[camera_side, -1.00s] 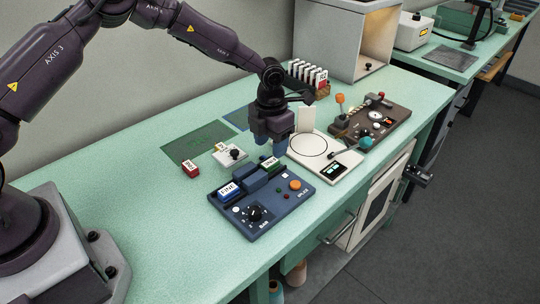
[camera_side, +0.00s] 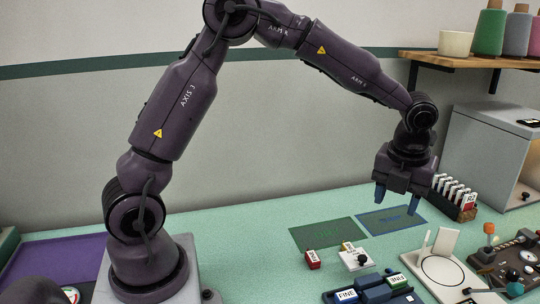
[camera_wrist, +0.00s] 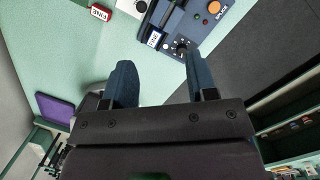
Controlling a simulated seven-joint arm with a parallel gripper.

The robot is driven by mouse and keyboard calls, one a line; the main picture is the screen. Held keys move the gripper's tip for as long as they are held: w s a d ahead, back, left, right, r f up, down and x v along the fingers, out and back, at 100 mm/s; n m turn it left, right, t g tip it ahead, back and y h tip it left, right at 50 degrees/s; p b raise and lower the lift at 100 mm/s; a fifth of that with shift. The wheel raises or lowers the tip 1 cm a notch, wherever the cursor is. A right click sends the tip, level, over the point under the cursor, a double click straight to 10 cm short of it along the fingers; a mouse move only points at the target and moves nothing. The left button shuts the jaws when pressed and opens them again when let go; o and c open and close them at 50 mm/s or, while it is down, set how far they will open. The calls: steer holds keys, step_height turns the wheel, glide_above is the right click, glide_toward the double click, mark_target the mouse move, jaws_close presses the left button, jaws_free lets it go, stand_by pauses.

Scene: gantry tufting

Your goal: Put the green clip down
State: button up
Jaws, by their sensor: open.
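The green clip (camera_side: 397,281) with a white label sits on the blue control box (camera_side: 372,291), in the side view, beside the blue clip (camera_side: 346,296). My gripper (camera_side: 397,199) is open and empty, raised well above the table behind the box. In the wrist view my gripper's two fingers (camera_wrist: 158,68) are spread with nothing between them. There the blue clip (camera_wrist: 154,40) shows on the box; I cannot make out the green clip in that view.
A red clip (camera_side: 313,259) lies left of a white device (camera_side: 357,258) with a black knob. Green (camera_side: 327,234) and blue (camera_side: 391,219) mats lie behind. A rack of clips (camera_side: 456,198) and a brown panel (camera_side: 510,262) stand to the right.

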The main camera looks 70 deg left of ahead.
steer(key=s+a+r+n+t, duration=0.1)
steer(key=s+r+n, duration=0.2)
steer(key=s+n, duration=0.5)
steer(key=s+a+r+n+t+h, duration=0.1)
steer(key=s+r+n, duration=0.3)
steer(key=s+n, duration=0.4)
steer(key=s+r+n+t, duration=0.2)
steer(key=s+n, duration=0.6)
steer(key=n, duration=0.4)
steer(key=shift+s+a+r+t, duration=0.15)
steer(key=shift+a+r+t, duration=0.2)
steer(key=shift+r, duration=0.4)
